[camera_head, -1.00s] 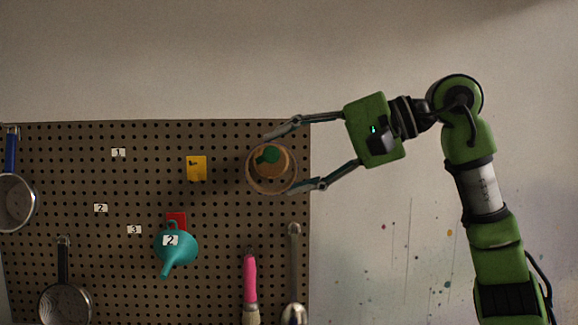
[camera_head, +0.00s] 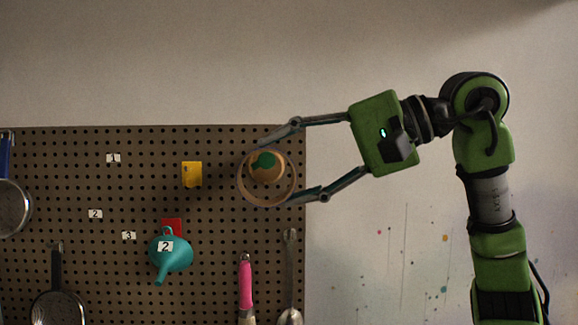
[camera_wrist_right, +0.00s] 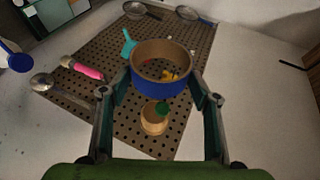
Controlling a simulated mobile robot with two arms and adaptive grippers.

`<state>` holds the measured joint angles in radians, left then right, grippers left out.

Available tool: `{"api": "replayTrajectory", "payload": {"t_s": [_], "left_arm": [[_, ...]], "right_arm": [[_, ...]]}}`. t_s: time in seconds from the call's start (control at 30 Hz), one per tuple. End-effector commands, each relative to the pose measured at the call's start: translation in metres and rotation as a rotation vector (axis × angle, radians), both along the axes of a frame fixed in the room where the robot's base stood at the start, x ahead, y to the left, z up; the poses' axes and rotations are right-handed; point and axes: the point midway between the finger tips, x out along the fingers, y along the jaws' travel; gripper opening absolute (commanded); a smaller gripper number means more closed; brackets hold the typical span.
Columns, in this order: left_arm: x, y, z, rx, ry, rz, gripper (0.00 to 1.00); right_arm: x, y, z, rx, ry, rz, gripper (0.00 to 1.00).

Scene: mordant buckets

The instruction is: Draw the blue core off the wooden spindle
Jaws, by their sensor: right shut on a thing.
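The blue core (camera_wrist_right: 160,88) is a short ring with a blue outside and a brown inside. In the head view its brown rim (camera_head: 266,205) faces me. My right gripper (camera_head: 296,160) comes from the right, its two fingers spread to the core's width and shut on opposite sides of it; the wrist view shows this too (camera_wrist_right: 160,94). The wooden spindle (camera_head: 267,173) with a green patch shows through the ring in the head view. In the wrist view the spindle (camera_wrist_right: 153,124) stands apart from the core, nothing around it. My left gripper is not in view.
The pegboard (camera_head: 90,270) holds a teal funnel (camera_head: 171,254), a pink-handled brush (camera_head: 245,285), a spoon (camera_head: 290,265), a strainer (camera_head: 58,305), yellow (camera_head: 191,173) and red (camera_head: 172,226) pieces and numbered tags. Free room lies in front of the board.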

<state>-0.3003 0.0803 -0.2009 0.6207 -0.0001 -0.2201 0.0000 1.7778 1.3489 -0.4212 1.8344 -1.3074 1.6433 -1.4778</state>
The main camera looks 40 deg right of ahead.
Motion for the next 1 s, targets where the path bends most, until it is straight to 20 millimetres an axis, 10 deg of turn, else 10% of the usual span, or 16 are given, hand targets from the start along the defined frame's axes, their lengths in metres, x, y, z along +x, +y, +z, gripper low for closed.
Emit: {"api": "replayTrajectory", "payload": {"t_s": [1.0], "left_arm": [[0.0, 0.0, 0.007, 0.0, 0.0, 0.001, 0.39]], "right_arm": [[-0.032, 0.026, 0.001, -0.002, -0.001, 0.0, 0.43]]}}
